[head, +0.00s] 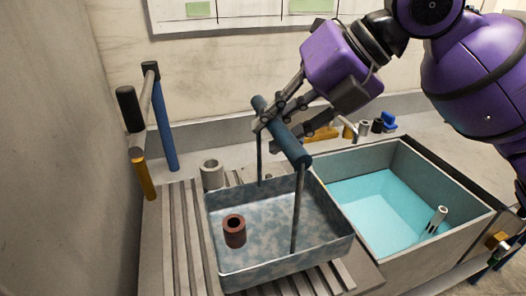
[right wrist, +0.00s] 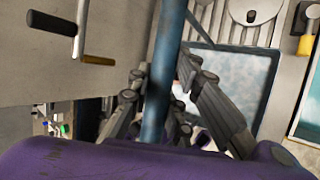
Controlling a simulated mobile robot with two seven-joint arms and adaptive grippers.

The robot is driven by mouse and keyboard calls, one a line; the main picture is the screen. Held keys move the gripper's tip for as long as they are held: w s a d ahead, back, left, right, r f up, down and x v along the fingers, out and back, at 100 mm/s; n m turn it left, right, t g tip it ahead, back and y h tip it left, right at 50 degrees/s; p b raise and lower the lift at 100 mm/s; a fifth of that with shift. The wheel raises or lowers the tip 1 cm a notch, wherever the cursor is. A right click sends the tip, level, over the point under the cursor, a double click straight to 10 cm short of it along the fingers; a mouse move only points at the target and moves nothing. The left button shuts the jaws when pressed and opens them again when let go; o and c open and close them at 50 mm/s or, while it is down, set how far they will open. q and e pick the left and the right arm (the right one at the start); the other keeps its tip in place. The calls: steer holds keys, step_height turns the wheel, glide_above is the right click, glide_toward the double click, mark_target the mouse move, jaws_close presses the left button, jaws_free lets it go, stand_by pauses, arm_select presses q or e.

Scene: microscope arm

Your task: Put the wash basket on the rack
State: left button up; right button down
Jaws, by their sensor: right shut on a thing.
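The wash basket (head: 290,265) is a mottled blue-grey open tray with two thin uprights and a blue bar handle (head: 297,150). It is over the slatted rack (head: 172,245), left of the basin. I cannot tell whether its bottom touches the slats. A brown ring-like part (head: 234,232) stands inside it. My right gripper (head: 272,128) is shut on the bar handle. In the right wrist view the bar (right wrist: 163,80) runs between the fingers, with the basket (right wrist: 240,85) beyond. My left gripper is not in view.
A basin of blue liquid (head: 375,200) adjoins on the right, with a light cylinder (head: 438,216) in it. A grey cup-like part (head: 212,174) stands behind the basket. A crank-like stand with a blue post (head: 165,125) rises at the back left. Small parts (head: 378,126) line the back.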

steer(key=w+a+f, duration=0.1)
steer(key=w+f, duration=0.2)
steer(key=f, duration=0.4)
steer(key=shift+a+f, duration=0.2)
steer(key=shift+a, duration=0.2)
steer(key=shift+w, duration=0.15)
steer(key=c, duration=2)
jaws_free()
steer(key=shift+f, duration=0.15)
steer(key=shift+c, duration=0.2)
steer(key=o, duration=0.5)
steer(key=shift+c, duration=0.2)
steer(key=v, duration=1.2)
